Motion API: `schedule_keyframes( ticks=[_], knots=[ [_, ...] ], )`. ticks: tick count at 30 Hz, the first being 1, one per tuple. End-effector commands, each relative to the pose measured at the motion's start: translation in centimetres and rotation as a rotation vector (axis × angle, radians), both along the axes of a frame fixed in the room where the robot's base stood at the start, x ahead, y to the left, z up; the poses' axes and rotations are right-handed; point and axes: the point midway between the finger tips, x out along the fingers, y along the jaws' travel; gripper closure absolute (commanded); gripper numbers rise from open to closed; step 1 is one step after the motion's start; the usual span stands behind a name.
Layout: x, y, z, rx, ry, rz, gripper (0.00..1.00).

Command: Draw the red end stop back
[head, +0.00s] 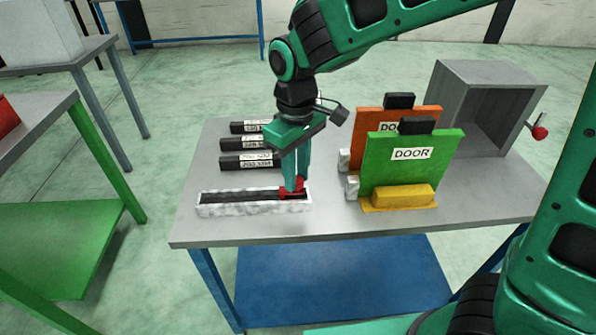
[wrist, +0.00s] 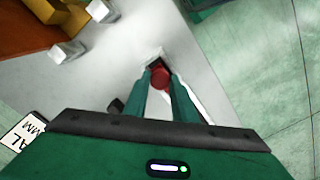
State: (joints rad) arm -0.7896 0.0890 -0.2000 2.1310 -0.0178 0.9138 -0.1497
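The red end stop (head: 298,187) sits at the right end of a white, speckled tray (head: 240,210) that holds a dark bar (head: 240,195) on the grey table. My gripper (head: 291,188) points down over that end, with its fingertips at the red end stop. In the wrist view the red end stop (wrist: 161,77) shows as a round red piece between the fingertips of my gripper (wrist: 160,80). The fingers lie close on both sides of it and look shut on it. The fingers hide part of the end stop and tray.
Several dark labelled bars (head: 245,144) lie behind the tray. A grey open box (head: 475,105) with a red-knobbed handle stands at the back right.

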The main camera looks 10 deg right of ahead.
Motion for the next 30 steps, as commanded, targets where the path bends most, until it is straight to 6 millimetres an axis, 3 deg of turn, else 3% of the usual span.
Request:
schedule_keyframes(
  ticks=[5,15,26,27,29,30],
  knots=[
    [0.1,-0.7,0.1,0.001,-0.003,-0.004,1.0],
    [0.0,-5.1,0.1,0.001,-0.003,-0.006,1.0],
    [0.1,-5.9,0.1,-0.002,-0.003,-0.012,1.0],
    [0.1,-5.9,0.1,-0.002,-0.003,-0.012,0.71],
    [0.1,-5.9,0.1,-0.002,-0.003,-0.013,0.57],
    [0.0,-5.9,0.1,-0.002,-0.003,-0.012,0.57]
  ],
)
